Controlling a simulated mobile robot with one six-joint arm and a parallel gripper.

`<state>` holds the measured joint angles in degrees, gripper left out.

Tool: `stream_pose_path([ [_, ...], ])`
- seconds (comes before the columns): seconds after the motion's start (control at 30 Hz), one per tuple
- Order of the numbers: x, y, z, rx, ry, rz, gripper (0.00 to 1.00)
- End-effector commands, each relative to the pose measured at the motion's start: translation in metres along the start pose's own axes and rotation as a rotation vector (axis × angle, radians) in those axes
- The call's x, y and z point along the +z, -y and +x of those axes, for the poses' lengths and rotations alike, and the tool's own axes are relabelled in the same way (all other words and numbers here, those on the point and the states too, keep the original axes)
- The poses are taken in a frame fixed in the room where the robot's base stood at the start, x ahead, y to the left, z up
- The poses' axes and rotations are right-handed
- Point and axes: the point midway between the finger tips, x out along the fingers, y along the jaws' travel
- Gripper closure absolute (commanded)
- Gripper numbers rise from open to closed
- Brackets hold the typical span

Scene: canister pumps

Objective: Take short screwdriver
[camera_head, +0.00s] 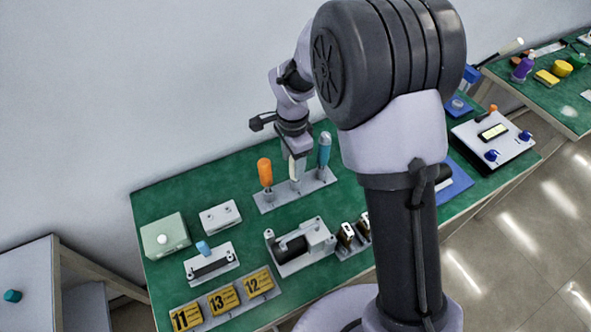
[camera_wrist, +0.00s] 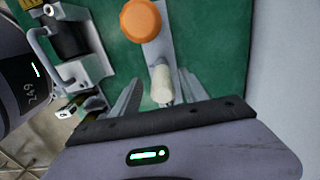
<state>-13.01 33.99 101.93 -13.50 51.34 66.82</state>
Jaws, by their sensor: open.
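A grey rack (camera_head: 283,200) holds three upright screwdrivers: one with an orange handle (camera_head: 265,172), a white one (camera_head: 293,169) in the middle, and one with a teal handle (camera_head: 324,151). My gripper (camera_head: 295,158) points down over the middle one and partly hides it. In the wrist view the white handle (camera_wrist: 162,86) stands between my open fingers (camera_wrist: 163,78), and the orange handle (camera_wrist: 141,20) is just beyond them. I cannot tell whether the fingers touch the white handle. The teal handle is not seen in the wrist view. Which screwdriver is short is unclear.
The green bench (camera_head: 165,195) also carries a grey-green box with a white knob (camera_head: 165,238), a small white box (camera_head: 220,216), a grey pump-like device (camera_head: 300,246) and numbered yellow blocks (camera_head: 223,300). A white control box (camera_head: 493,138) stands at right. The wall is close behind the rack.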

Motion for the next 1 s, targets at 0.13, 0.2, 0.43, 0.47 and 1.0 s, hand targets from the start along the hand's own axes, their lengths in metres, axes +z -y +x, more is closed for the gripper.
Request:
stream_pose_path([
  [0.13, -0.007, 0.0, 0.034, 0.003, 0.0, 0.0, 0.48],
  [0.2, -0.007, 0.0, 0.045, 0.002, 0.0, -0.001, 0.48],
  [0.43, -0.007, 0.0, 0.043, 0.0, 0.0, -0.001, 0.54],
  [0.47, -0.007, 0.0, 0.043, 0.0, 0.0, -0.001, 0.6],
  [1.0, -0.007, 0.001, 0.034, -0.001, -0.001, -0.001, 1.0],
])
